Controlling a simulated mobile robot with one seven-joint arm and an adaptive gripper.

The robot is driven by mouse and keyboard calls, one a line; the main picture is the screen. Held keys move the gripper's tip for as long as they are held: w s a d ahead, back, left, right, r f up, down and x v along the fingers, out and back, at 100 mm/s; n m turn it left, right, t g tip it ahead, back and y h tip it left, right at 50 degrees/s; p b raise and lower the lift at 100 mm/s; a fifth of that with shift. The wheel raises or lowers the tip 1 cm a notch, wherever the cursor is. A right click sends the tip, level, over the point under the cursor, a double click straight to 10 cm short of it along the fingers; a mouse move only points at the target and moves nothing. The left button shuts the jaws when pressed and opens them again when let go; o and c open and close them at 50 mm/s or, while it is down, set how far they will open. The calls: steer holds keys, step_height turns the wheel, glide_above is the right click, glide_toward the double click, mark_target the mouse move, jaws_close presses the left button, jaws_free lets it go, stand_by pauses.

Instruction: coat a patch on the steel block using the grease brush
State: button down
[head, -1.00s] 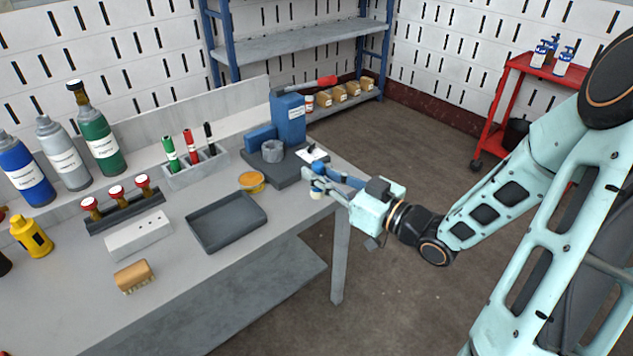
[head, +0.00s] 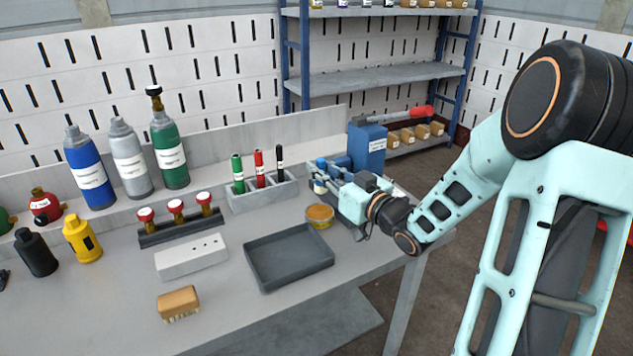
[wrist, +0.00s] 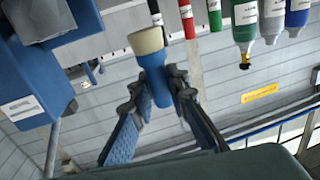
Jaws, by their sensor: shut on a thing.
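My gripper (head: 322,176) is above the back right part of the bench, in front of the blue vise (head: 367,147). In the wrist view my gripper (wrist: 156,84) is shut on the blue handle of the grease brush (wrist: 152,62), whose cream tip points away from the palm. The brush is small and partly hidden in the head view. A grey metal piece (wrist: 48,14), which looks like the steel block, sits at the blue vise, left of the brush in the wrist view with a gap between them. My gripper hides it in the head view.
An orange round tin (head: 320,213) stands just below my gripper. A dark empty tray (head: 288,258) lies in front. A marker holder (head: 262,194) is left of the gripper. A pale block with holes (head: 190,257) and a wooden brush (head: 178,303) lie further left.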

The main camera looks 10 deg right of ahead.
mark_target(320, 192)
steer(key=shift+w+a+f, duration=0.1)
steer(key=shift+w+a, duration=0.05)
steer(key=shift+w, duration=0.15)
steer(key=shift+f+b, duration=2.45)
steer(key=shift+f, duration=0.4)
steer(key=shift+f, duration=0.1)
steer(key=shift+s+f, duration=0.15)
steer(key=shift+f, duration=0.1)
steer(key=shift+r+p, duration=2.65)
steer(key=shift+r, duration=1)
